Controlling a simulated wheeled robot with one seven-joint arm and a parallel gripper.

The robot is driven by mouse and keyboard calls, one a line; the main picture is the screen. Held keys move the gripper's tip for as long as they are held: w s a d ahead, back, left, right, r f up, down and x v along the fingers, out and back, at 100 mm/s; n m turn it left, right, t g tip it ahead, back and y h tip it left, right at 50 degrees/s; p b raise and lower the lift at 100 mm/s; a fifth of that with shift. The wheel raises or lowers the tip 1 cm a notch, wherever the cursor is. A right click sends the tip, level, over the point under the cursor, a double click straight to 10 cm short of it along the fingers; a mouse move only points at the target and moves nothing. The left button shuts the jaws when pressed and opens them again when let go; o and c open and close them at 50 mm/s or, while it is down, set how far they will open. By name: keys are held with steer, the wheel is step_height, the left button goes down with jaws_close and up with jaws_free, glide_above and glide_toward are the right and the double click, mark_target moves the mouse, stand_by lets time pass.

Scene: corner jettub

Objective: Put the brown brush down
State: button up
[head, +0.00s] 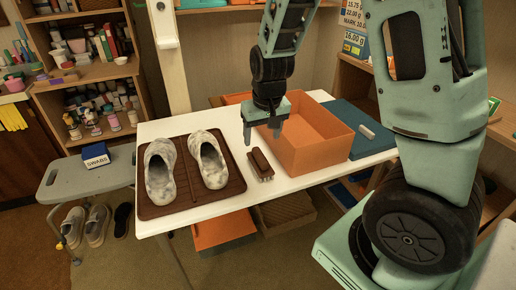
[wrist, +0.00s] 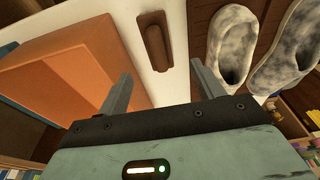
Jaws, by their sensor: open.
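The brown brush (head: 260,164) lies on the white table (head: 292,188), between the shoe mat and the orange box. It shows apart from my gripper in the wrist view (wrist: 155,42), past the fingertips. My gripper (head: 262,141) is open and empty, above the table near the box's near left side. Its two fingers are spread in the wrist view (wrist: 157,78), with nothing between them.
A brown mat (head: 200,203) with a pair of mottled shoes (head: 211,160) is left of the brush. An open orange box (head: 318,148) stands right of it, with a blue flat item (head: 345,119) beyond. A strip of white tabletop is bare around the brush.

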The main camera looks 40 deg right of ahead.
steer(key=s+a+r+n+y, duration=0.1)
steer(key=s+a+r+n, duration=0.15)
steer(key=a, duration=0.45)
steer(key=s+a+r+n+y, duration=0.15)
steer(key=s+a, duration=0.25)
steer(key=a, duration=0.4)
steer(key=s+a+r+n+g, duration=0.1)
steer(key=s+a+n, duration=0.2)
steer(key=s, duration=0.4)
steer(key=s+a+r+n+g+h, duration=0.1)
steer(key=s+a+n, duration=0.2)
steer(key=s+a, duration=0.2)
steer(key=s, duration=0.3)
steer(key=shift+s+a+r+n, duration=0.15)
steer(key=shift+s+r+n, duration=0.1)
steer(key=shift+n, duration=0.15)
step_height(320, 180, up, 8)
steer(key=p, duration=0.8)
steer(key=shift+o, duration=0.4)
